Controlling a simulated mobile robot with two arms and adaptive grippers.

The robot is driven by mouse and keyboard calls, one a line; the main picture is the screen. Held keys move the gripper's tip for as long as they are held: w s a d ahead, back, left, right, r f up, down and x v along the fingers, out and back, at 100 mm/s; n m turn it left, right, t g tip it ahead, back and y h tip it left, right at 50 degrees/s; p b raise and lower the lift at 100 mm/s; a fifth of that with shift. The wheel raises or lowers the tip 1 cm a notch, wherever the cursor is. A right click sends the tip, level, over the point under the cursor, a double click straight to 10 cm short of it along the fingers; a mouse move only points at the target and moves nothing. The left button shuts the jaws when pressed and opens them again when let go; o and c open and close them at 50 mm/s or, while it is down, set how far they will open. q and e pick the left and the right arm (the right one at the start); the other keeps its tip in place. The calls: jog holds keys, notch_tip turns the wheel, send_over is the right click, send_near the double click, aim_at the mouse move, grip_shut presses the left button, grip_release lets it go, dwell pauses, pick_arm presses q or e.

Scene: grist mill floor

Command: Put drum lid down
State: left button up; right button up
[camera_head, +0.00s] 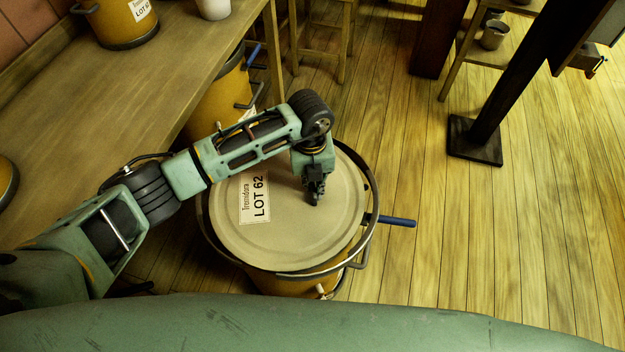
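The drum lid (290,240) is a round beige disc with a white label reading "Tremidora LOT 62". It lies over the top of a yellow drum (290,284), inside or just at a dark ring (372,212) with a blue lever handle (398,221). I cannot tell whether the lid is fully seated. My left gripper (316,197) points down at the lid, right of the label. Its fingers look close together at the lid's surface, but the grip is too small and dark to make out. My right gripper is not in view.
A wooden bench (110,110) runs along the left, with a yellow drum (122,22) and a white cup on it. Another yellow drum (222,104) stands partly under it. A stool (325,38) and a dark post base (476,141) stand beyond.

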pick_arm(q)
jog(key=o, duration=0.5)
jog(key=shift+c, duration=0.2)
jog(key=shift+r+p, duration=0.3)
notch_tip(320, 180, up, 12)
jog(key=shift+s+a+f, duration=0.1)
dwell(0.4)
